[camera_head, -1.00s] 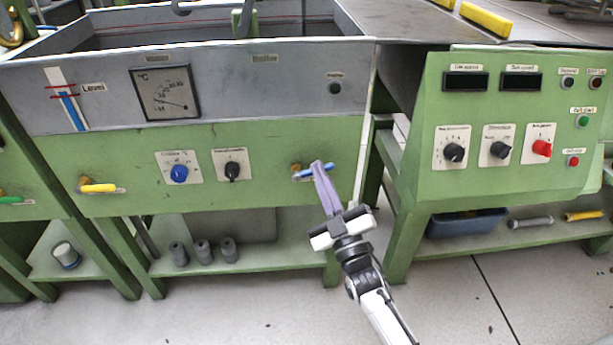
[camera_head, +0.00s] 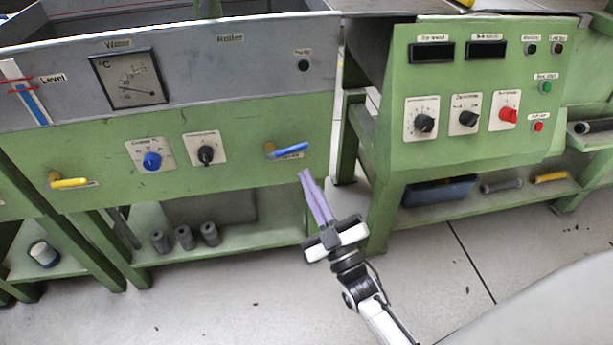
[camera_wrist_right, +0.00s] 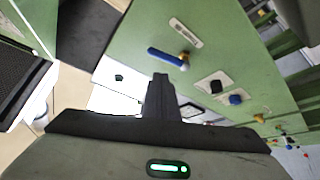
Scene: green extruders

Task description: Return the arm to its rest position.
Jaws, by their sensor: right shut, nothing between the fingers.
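My right gripper (camera_head: 305,174) shows in the head view with its purple fingers together and nothing between them. It points up and left, below and a little to the right of the blue valve handle (camera_head: 291,151) on the green machine panel (camera_head: 100,153). The fingertips are apart from the handle. In the right wrist view the dark closed fingers (camera_wrist_right: 160,82) show at the centre, and the blue handle (camera_wrist_right: 166,58) lies beyond them. My left gripper is in neither view.
A green control cabinet (camera_head: 470,150) with knobs and buttons stands to the right. A lower shelf (camera_head: 190,255) holds several grey cylinders. A blue bin (camera_head: 440,192) sits on the cabinet's shelf. The floor (camera_head: 240,310) in front is clear. A pale grey surface fills the lower right.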

